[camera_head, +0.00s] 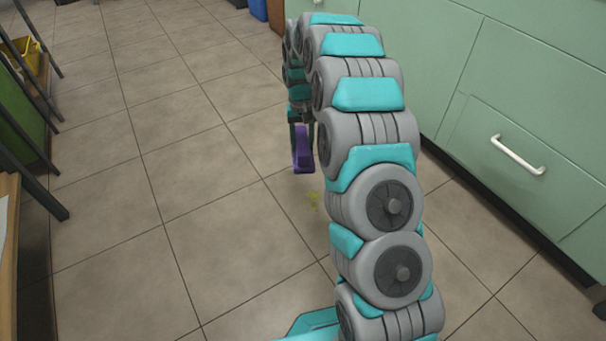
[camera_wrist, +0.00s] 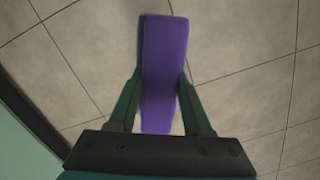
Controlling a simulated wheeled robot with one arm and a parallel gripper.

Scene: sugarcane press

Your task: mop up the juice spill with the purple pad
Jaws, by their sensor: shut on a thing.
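My gripper (camera_head: 302,146) reaches down over the tiled floor in the head view, just left of my arm. It is shut on the purple pad (camera_head: 303,152), which hangs between the fingers above the floor. The wrist view shows the pad (camera_wrist: 163,70) as a long purple block, with the gripper's two green fingers (camera_wrist: 160,88) pressed on its sides. The spill does not show in the wrist view.
Green cabinets (camera_head: 500,110) with a white drawer handle (camera_head: 517,156) line the right side. On the left are dark legs of a stand, a green thing (camera_head: 22,125) and a yellow container (camera_head: 14,58). The floor (camera_head: 180,160) between is clear.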

